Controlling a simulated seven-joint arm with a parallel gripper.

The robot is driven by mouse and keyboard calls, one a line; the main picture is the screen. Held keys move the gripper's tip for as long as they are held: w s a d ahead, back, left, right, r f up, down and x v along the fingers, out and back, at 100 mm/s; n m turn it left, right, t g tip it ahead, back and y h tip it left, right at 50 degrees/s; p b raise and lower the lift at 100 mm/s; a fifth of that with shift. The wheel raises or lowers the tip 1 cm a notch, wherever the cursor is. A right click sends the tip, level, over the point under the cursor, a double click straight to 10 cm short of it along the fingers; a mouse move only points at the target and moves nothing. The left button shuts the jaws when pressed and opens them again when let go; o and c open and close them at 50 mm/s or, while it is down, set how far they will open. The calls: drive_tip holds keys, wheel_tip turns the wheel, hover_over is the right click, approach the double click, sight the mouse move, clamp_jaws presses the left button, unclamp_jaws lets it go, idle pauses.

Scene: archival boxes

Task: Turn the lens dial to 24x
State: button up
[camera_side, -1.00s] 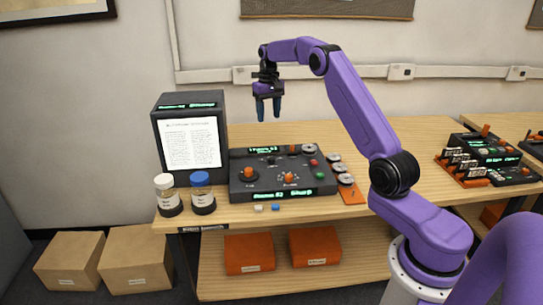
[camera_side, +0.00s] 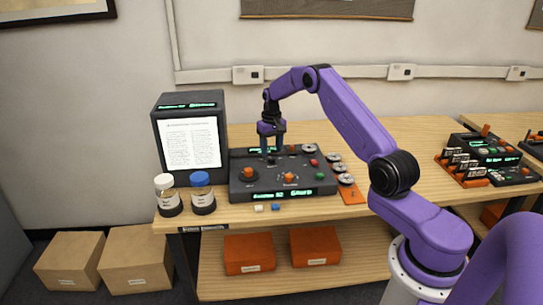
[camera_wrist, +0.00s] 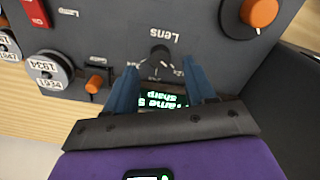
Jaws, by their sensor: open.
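The lens dial (camera_wrist: 160,57) is a small dark knob on the grey console, with the word "Lens" printed beside it in the wrist view. Tick labels surround it, but they are too small to read surely. In the side view my gripper hides the dial. My gripper (camera_side: 271,150) points down over the back of the console (camera_side: 240,190). In the wrist view the open blue fingers of my gripper (camera_wrist: 162,75) stand on either side of the dial's near edge, with nothing between them. I cannot tell if they touch it.
An orange-topped knob (camera_wrist: 259,12) and a small orange switch (camera_wrist: 96,83) are on the console near the dial. A lit green display (camera_wrist: 160,101) lies beyond the fingers. The monitor (camera_side: 190,135) and two jars (camera_side: 202,195) stand left of the console.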

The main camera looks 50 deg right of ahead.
sight(271, 158)
drive_tip(key=shift+f, duration=1.75)
clamp_jaws()
drive_tip(key=m, duration=0.5)
drive_tip(key=shift+m, duration=0.3)
drive_tip(key=m, duration=0.4)
drive_tip(key=shift+m, duration=0.7)
